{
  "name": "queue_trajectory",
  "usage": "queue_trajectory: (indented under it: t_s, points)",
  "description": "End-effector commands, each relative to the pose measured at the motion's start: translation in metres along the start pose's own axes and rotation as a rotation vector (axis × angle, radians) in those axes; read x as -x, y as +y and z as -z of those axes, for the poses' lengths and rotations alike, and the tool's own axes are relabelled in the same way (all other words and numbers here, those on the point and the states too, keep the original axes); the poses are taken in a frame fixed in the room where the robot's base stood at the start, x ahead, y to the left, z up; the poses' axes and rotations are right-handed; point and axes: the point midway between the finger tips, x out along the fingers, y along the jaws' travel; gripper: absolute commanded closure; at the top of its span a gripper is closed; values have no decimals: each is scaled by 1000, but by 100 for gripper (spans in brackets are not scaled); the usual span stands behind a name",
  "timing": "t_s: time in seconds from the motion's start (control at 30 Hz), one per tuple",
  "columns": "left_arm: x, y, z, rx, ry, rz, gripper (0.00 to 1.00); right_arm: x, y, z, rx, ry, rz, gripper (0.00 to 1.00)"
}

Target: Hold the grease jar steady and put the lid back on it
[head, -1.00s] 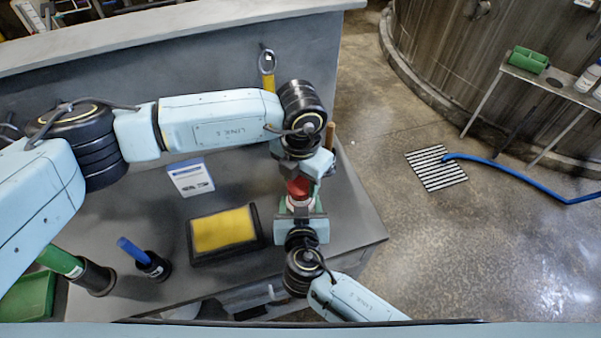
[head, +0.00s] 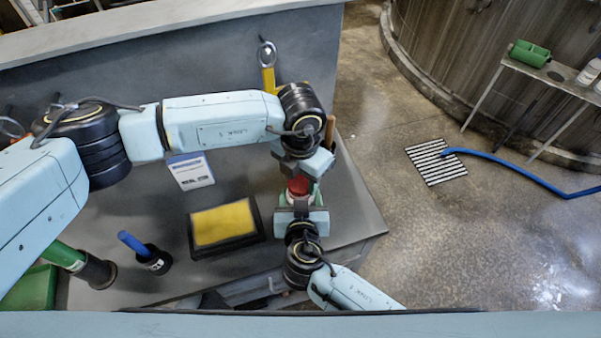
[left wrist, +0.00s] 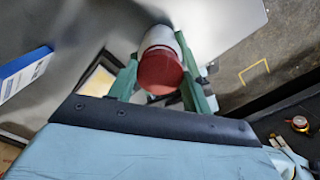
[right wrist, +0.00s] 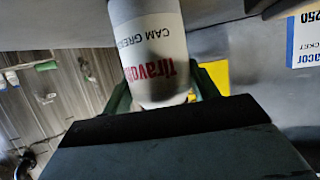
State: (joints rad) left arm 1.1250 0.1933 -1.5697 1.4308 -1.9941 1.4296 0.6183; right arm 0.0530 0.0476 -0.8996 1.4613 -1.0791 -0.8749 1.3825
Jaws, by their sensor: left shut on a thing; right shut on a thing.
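The grease jar (right wrist: 155,65) is a white cylinder with red and black lettering, filling the upper middle of the right wrist view. My right gripper (head: 301,203) is shut on it, with a green finger on each side. The red lid (left wrist: 160,75) faces the left wrist camera between the green fingers of my left gripper (head: 300,180), which is shut on it. In the left wrist view the lid lines up with the end of the white jar; I cannot tell if it is seated. In the head view the grippers face each other over the bench's right end, partly hiding jar and lid.
On the grey bench (head: 345,215) are a black tray with a yellow pad (head: 223,224), a white-and-blue card (head: 190,172) and a blue-handled tool in a black holder (head: 152,258). A yellow-handled tool (head: 268,80) hangs on the back panel. Open floor lies to the right.

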Motion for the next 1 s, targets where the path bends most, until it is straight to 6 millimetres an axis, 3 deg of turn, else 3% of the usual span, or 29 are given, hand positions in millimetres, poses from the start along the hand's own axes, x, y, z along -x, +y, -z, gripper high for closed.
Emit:
queue_trajectory:
  t_s: [1.0]
  points:
    - [-12, 0, 0, 0, -1, -1, 72, 0, 0, 0, 1, -1, -1, 82]
